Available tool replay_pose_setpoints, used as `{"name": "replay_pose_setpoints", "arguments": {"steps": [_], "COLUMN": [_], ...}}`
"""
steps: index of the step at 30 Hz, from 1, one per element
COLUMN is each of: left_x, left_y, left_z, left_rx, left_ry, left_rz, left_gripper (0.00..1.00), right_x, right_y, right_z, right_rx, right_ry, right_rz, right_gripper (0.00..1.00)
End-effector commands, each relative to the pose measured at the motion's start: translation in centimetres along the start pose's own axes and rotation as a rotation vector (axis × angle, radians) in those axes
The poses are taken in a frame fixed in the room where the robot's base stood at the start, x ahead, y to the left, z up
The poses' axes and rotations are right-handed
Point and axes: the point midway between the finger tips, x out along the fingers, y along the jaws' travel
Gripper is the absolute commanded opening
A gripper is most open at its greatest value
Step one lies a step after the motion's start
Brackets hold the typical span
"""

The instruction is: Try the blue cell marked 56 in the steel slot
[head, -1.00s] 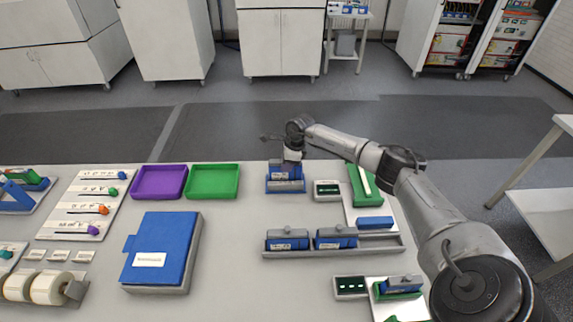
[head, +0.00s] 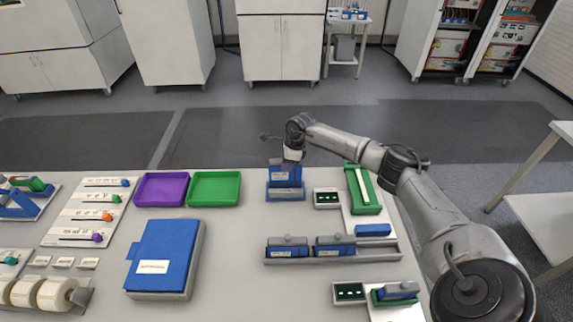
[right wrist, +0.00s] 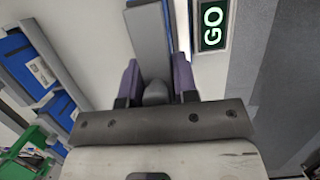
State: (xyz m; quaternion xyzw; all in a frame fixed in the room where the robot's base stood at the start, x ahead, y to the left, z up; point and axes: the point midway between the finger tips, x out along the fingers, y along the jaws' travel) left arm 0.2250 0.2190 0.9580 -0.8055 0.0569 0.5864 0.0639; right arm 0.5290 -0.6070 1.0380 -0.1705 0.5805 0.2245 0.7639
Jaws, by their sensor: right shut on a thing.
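My right gripper (head: 292,158) points down at the back middle of the table. It is shut on a blue cell (head: 284,174) with a white label; the marking is too small to read. In the right wrist view, the purple-padded fingers (right wrist: 155,90) close on the cell's grey top (right wrist: 150,45). The cell is directly above a small blue-and-grey holder (head: 286,194); I cannot tell whether its lower end is clear of it. Two other blue cells, a left one (head: 287,247) and a right one (head: 334,246), stand in a long grey rack (head: 375,253). My left gripper is out of view.
Purple (head: 161,190) and green (head: 214,188) trays and a blue binder (head: 163,258) are left.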

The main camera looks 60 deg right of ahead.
Motion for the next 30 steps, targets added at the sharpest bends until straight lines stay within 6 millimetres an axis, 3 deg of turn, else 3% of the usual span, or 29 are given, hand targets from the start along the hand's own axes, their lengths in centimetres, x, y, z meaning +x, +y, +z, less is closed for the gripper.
{"name": "replay_pose_setpoints", "arguments": {"steps": [21, 30], "left_x": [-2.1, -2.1], "left_y": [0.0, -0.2], "left_z": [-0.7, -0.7], "left_rx": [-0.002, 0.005], "left_ry": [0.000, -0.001], "left_rz": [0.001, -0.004], "left_gripper": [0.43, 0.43], "right_x": [-3.3, -3.5], "right_y": [-0.1, 0.0], "right_z": [0.9, 1.0], "right_rx": [0.000, 0.000], "right_ry": [-0.002, -0.002], "right_rz": [-0.001, -0.001], "right_gripper": [0.00, 0.00]}}
